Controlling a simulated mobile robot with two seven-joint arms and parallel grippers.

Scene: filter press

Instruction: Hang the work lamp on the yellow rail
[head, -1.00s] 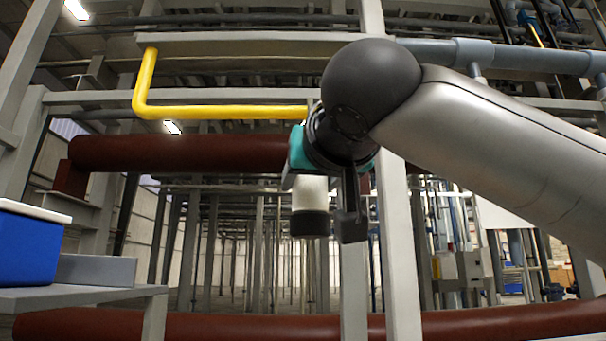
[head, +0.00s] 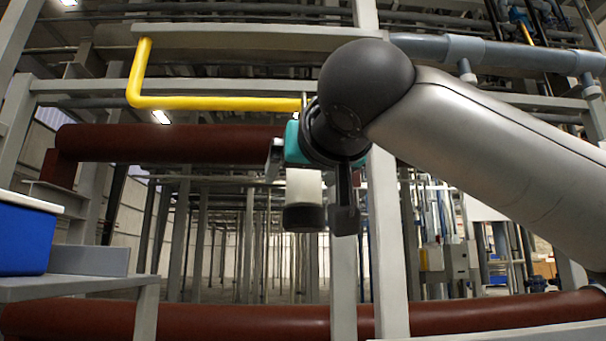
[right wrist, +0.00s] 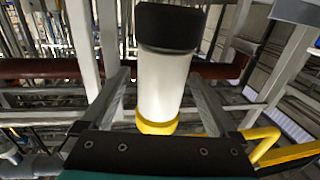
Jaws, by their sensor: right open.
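The work lamp is a white cylinder (head: 303,187) with a black end cap, hanging upright in the head view below the right end of the yellow rail (head: 215,104). A thin metal piece stands at that rail end, above my gripper; its contact with the rail is partly hidden. My right gripper (head: 309,190) is open around the lamp. In the right wrist view, my right gripper's fingers (right wrist: 158,82) stand on either side of the lamp (right wrist: 163,85), with gaps visible. The lamp's yellow collar shows near the palm. My left gripper is not in view.
A dark red pipe (head: 170,144) runs behind the lamp, and another (head: 240,322) crosses low down. Grey posts (head: 385,240) stand right behind the gripper. A blue bin (head: 25,238) sits on a grey shelf (head: 85,286) at left.

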